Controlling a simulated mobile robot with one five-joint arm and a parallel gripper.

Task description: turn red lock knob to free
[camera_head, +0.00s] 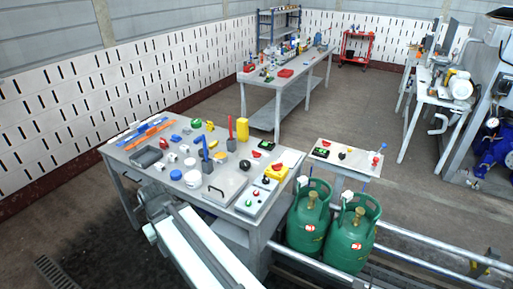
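A yellow box (280,175) with a red knob (277,168) on top sits at the right end of the near workbench (252,222). It may be the lock; the knob's turn angle is too small to tell. A small side table (345,156) to the right carries another small red knob (326,143), so I cannot tell for sure which red knob is the lock. My gripper cannot be made out in this view.
Two green gas cylinders (352,236) stand between metal rails (415,238) at the bench's right front. A grey panel box (219,185) and several small parts crowd the bench. A white beam (205,250) crosses the bottom foreground. Open floor (385,120) lies behind the side table.

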